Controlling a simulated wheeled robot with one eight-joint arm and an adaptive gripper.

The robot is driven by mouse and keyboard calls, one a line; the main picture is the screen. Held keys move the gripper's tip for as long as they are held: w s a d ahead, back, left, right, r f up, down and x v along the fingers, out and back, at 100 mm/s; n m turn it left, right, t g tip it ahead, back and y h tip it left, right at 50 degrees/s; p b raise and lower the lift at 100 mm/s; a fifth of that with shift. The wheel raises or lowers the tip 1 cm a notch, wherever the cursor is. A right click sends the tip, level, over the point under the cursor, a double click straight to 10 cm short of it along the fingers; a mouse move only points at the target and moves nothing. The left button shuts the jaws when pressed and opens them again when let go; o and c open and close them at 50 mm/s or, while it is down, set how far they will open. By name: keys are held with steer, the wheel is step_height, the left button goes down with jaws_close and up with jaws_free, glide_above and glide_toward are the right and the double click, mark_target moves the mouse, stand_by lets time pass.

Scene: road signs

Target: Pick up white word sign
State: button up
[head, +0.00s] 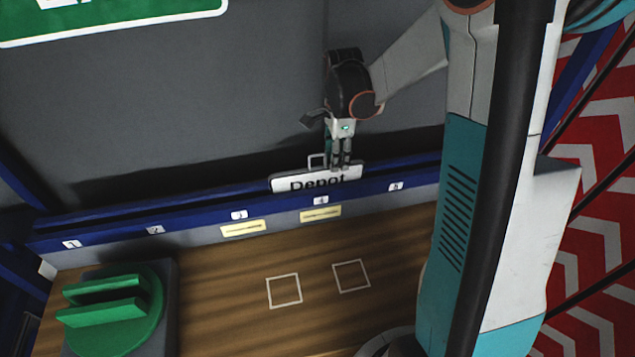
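The white word sign (290,184), lettered "Depot" in black, stands upright in the blue rack behind the labels 3 and 4. Its lower part is hidden by the rack's front rail. A small handle loop (313,161) rises from its top edge. My gripper (342,165) points down at the sign's top edge, just right of the loop, with its fingertips overlapping the sign in the head view. The fingers look close together. I cannot tell whether they grip the sign or handle.
The blue rack (120,230) has slots numbered 1 to 5, with yellow labels (243,229) below 3 and 4. A green slotted holder (112,305) stands front left on the wooden table (220,310). A green sign (110,18) is at the upper left. Two white squares mark the clear tabletop.

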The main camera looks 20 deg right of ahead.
mark_target(317, 176)
steer(key=f, duration=0.2)
steer(key=f+b, duration=0.1)
steer(key=f, duration=0.1)
steer(key=shift+s+a, duration=0.1)
steer(key=shift+a, duration=0.3)
steer(key=shift+f, duration=0.35)
jaws_close()
